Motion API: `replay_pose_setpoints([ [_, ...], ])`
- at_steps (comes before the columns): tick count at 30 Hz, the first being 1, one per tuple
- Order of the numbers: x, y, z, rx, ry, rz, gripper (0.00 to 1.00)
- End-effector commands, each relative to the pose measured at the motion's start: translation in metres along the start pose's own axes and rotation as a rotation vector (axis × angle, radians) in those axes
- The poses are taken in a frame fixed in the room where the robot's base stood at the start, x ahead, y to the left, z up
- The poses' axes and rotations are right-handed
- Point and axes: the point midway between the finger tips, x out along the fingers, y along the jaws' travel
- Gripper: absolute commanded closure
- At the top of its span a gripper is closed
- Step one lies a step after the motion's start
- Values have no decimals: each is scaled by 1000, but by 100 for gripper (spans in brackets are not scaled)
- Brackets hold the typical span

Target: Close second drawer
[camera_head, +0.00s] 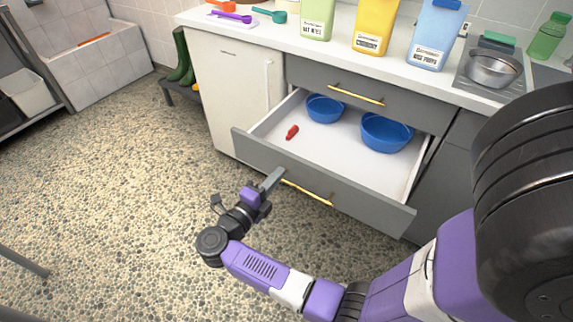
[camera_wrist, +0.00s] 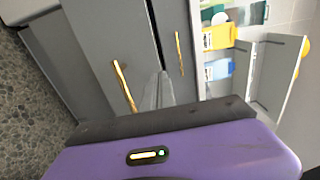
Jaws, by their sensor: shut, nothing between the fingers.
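The second drawer (camera_head: 300,171) stands pulled out below the closed top drawer (camera_head: 350,92) in the head view. It has a grey front with a gold handle (camera_head: 307,192). Inside it are two blue bowls and a small red object. My gripper (camera_head: 273,179) is shut and empty, in front of the drawer front just left of the handle. Whether it touches the front I cannot tell. In the wrist view the shut fingers (camera_wrist: 158,92) point toward grey fronts, with a gold handle (camera_wrist: 124,85) to their left.
The two blue bowls (camera_head: 386,133) and the red object (camera_head: 292,132) lie within the drawer. The counter (camera_head: 290,36) above holds several labelled containers and a metal bowl (camera_head: 493,69). A white cabinet door (camera_head: 235,90) is to the left. The pebbled floor (camera_head: 120,170) on the left is clear.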

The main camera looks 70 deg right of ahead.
Motion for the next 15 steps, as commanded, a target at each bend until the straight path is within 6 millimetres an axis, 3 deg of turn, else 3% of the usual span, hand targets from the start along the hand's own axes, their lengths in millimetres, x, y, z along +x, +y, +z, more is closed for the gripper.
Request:
replay_pose_setpoints([
  [6,35,0,-1,1,3,0,100],
  [15,50,0,0,1,0,0,100],
])
